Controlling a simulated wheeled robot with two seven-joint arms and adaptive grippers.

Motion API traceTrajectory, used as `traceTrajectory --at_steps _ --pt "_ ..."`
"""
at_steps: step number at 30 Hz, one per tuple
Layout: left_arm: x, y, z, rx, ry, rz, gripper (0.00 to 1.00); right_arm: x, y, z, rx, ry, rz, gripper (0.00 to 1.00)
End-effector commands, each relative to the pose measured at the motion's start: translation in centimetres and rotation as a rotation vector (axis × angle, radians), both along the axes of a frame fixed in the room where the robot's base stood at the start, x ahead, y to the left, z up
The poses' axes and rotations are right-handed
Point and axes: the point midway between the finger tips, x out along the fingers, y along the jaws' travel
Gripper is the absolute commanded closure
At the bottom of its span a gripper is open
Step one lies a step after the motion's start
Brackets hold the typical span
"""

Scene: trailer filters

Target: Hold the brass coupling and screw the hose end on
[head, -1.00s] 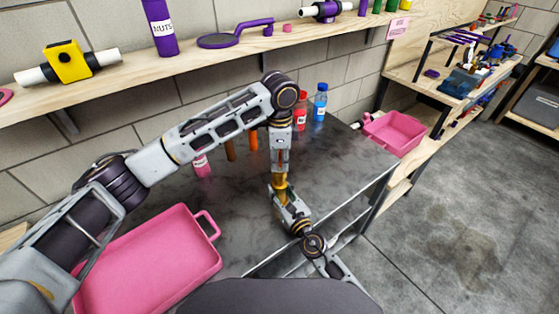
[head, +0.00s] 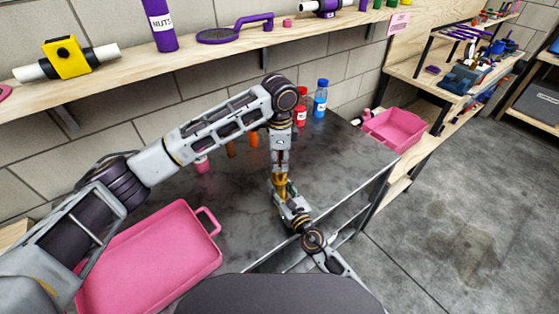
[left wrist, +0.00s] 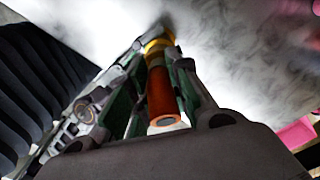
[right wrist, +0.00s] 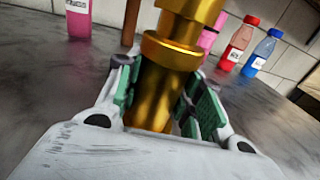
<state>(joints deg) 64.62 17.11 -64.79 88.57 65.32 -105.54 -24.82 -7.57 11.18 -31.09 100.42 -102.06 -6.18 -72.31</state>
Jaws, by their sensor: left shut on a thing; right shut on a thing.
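My left gripper (left wrist: 158,90) is shut on the orange-brown hose end (left wrist: 161,95), which lies between its green pads. A brass piece (left wrist: 158,45) shows at the far end of the hose end, in line with it. My right gripper (right wrist: 160,100) is shut on the brass coupling (right wrist: 155,90) and holds it roughly upright above the table. In the head view the brass coupling (head: 280,187) sits between the left gripper (head: 280,172) above and the right gripper (head: 287,200) below. The two parts appear to meet end to end; how far they are threaded cannot be seen.
A pink tray (head: 150,262) lies at the left on the dark table (head: 335,160). Red (head: 300,117) and blue (head: 320,100) bottles stand at the back, with orange and brown rods beside the left arm. A pink bin (head: 395,128) is at the right.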

Motion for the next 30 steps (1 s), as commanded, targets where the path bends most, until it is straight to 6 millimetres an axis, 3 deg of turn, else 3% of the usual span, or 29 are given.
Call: traceTrajectory --at_steps 30 --pt "0.00 -0.02 -0.86 0.000 0.000 0.000 1.00 -0.02 0.00 -0.05 0.000 0.001 0.000 1.00"
